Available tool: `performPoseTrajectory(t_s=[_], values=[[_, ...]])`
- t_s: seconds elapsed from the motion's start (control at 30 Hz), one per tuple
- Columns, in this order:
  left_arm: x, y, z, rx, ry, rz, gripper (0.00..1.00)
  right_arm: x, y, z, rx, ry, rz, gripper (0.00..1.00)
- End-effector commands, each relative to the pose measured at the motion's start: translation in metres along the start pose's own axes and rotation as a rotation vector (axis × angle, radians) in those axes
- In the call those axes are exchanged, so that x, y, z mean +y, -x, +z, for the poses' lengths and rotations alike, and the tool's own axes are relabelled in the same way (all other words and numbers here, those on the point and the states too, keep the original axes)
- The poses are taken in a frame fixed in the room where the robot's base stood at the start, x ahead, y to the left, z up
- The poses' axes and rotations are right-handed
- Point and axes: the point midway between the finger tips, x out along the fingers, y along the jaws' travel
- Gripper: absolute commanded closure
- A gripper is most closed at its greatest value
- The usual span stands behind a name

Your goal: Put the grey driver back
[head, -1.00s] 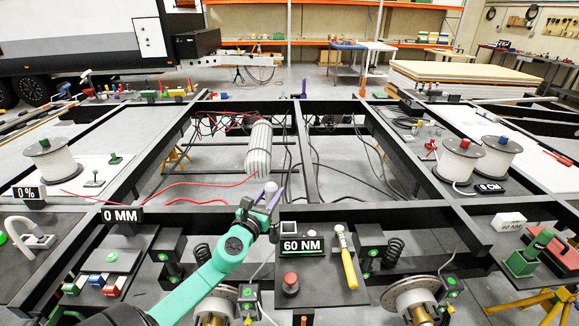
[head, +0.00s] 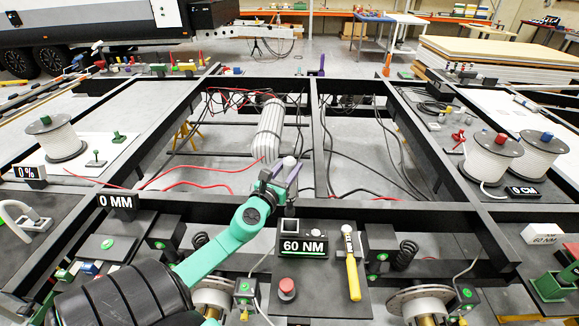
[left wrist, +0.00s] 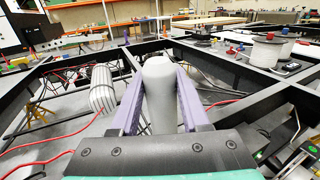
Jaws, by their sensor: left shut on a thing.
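The grey driver (left wrist: 158,95) shows in the left wrist view as a pale grey rounded cylinder standing between two purple fingers. In the head view only its pale round top (head: 290,161) shows clearly. My left gripper (head: 285,175) is shut on it and holds it over the chassis opening, just beyond the near cross beam. Its lower part is hidden by the gripper. No empty place for the driver can be made out with certainty. My right gripper is not in view.
A black plate with a 60 NM sign (head: 304,246), a red button (head: 287,289) and a yellow-handled tool (head: 352,275) lies right of my arm. A ribbed grey cylinder (head: 268,128) and loose cables lie in the chassis opening. Black chassis beams (head: 400,211) surround it.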

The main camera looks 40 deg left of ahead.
Motion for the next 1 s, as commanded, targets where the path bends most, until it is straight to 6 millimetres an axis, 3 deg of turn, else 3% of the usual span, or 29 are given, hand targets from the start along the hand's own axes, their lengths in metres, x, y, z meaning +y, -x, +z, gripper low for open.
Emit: performPoseTrajectory(t_s=[0.3,1.0], values=[[0.000,-0.001,-0.037,-0.004,0.000,0.001,1.00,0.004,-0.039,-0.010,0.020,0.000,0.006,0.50],[0.001,-0.001,-0.117,-0.004,0.000,0.001,1.00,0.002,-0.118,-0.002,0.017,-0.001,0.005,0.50]])
